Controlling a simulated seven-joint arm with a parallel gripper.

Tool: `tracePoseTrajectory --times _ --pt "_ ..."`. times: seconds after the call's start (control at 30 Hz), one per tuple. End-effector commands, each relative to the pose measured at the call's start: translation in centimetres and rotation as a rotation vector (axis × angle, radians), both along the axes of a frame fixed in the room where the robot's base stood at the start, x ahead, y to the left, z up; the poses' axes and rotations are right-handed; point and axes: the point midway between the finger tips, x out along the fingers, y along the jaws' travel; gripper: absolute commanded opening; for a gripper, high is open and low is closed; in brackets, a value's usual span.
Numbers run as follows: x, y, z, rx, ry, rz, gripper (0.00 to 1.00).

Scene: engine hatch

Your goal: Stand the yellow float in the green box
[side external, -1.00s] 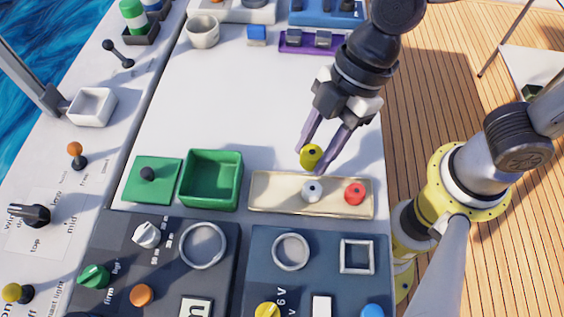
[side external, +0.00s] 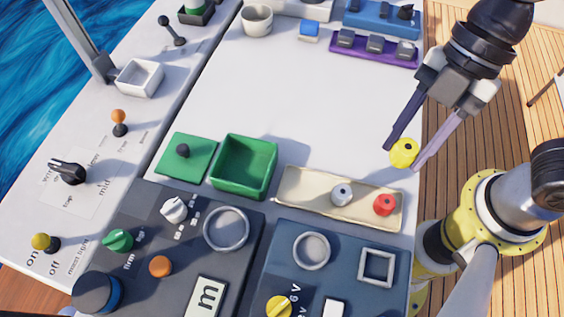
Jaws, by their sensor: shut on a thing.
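The yellow float (side external: 403,152) is a small round piece with a dark hole in its top. My gripper (side external: 404,157) is shut on it, with a finger on either side. It holds the float clear of the surface, near the right edge of the white panel, to the upper right of the beige tray. The green box (side external: 244,166) is open-topped and looks empty, left of the tray. A green lid with a dark knob (side external: 186,158) lies just left of the box.
Control panels with knobs and rings fill the front. A purple rack (side external: 373,48) and a white cup (side external: 257,20) stand at the back. The white panel's middle is clear.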

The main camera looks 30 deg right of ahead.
Motion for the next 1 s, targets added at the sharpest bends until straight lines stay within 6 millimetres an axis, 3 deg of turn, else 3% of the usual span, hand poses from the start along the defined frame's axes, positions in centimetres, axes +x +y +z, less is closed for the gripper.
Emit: tracePoseTrajectory --times 0.2,0.33,0.5,0.67,1.0 --pt "3.6 3.1 1.4 -0.002 0.006 0.380 0.00" --pt "5.8 4.5 1.1 -0.003 0.005 0.506 0.00" --pt "8.2 5.5 -0.2 -0.002 0.003 0.530 0.00" --pt "9.2 6.0 -1.6 -0.001 0.003 0.517 0.00" --pt "13.7 11.0 -4.7 -0.001 0.002 0.514 0.00"
